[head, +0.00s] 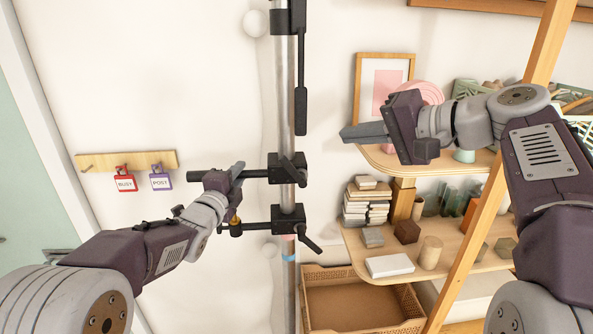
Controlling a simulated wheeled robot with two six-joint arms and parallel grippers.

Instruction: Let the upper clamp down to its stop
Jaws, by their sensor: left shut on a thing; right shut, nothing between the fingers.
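A metal pole (287,135) stands upright against the wall. The black upper clamp (288,169) sits around it, with a black bar reaching left. My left gripper (238,172) is shut on that bar, left of the pole; its fingers hide part of the bar. A similar black lower clamp (287,220) sits a short way below, apart from the upper one, with a lever at its lower right. I cannot tell which part is the stop. My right gripper (345,133) is shut and empty, right of the pole and in front of the shelves.
A black fitting with a hanging lever (300,97) is higher on the pole. Red (125,184) and purple (160,181) tags hang at left. Prop shelves (430,258) with books and blocks stand at right, above a basket (360,300). Pink and blue bands mark the lower pole.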

